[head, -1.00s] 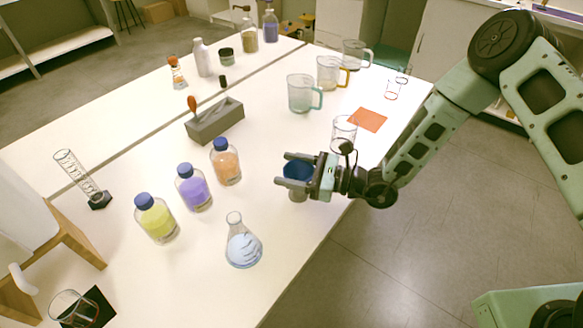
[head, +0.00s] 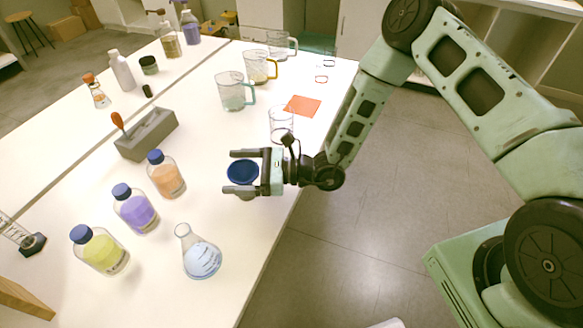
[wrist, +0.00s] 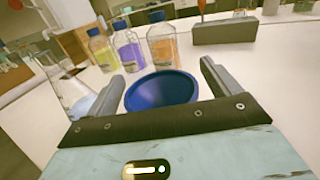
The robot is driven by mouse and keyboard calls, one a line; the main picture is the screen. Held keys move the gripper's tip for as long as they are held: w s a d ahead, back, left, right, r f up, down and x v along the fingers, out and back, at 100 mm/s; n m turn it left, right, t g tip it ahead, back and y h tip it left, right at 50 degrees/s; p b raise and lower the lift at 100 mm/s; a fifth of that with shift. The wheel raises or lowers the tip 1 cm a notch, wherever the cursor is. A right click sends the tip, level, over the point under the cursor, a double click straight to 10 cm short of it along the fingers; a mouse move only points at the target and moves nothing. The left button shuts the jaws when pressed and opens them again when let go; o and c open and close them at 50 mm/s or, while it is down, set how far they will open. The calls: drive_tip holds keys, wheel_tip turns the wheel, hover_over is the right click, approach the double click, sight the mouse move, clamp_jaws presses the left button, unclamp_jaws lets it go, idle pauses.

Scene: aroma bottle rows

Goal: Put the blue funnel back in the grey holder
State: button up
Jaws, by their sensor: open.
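The blue funnel (head: 243,172) is at the right edge of the white table, mouth up. My gripper (head: 238,172) is open with its fingers on either side of the funnel's rim. In the wrist view the blue funnel (wrist: 162,90) sits between the two spread fingers, with gaps at its sides. The funnel's lower part is mostly hidden in both views. The grey holder (head: 147,134) is a long block on the table's far left side with an orange-handled tool standing at its left end.
Bottles with orange (head: 165,175), purple (head: 135,208) and yellow (head: 99,249) liquid stand left of my gripper. A conical flask (head: 200,253) is in front. A clear beaker (head: 281,124) stands close behind the gripper. An orange mat (head: 302,106) and several jugs are farther back.

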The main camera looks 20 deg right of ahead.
drive_tip(key=b+v, duration=0.2)
drive_tip(key=v, duration=1.4)
drive_tip(key=shift+d, duration=0.3)
drive_tip(key=s+a+r+n+g+h+p, duration=0.1)
drive_tip(key=s+a+r+n+g+h, duration=0.25)
drive_tip(key=s+r+n+g, duration=0.35)
drive_tip(key=s+a+r+n+g+h, duration=0.35)
drive_tip(key=s+n+g+h, duration=0.2)
drive_tip(key=s+n, duration=0.35)
drive_tip(key=s+d+r+n+t+h+p, duration=0.1)
drive_tip(key=s+d+r+n+t+h, duration=0.3)
drive_tip(key=r+n+t+h, duration=0.3)
drive_tip(key=r+n, duration=0.1)
drive_tip(key=n, duration=0.4)
drive_tip(key=shift+n+h, duration=0.4)
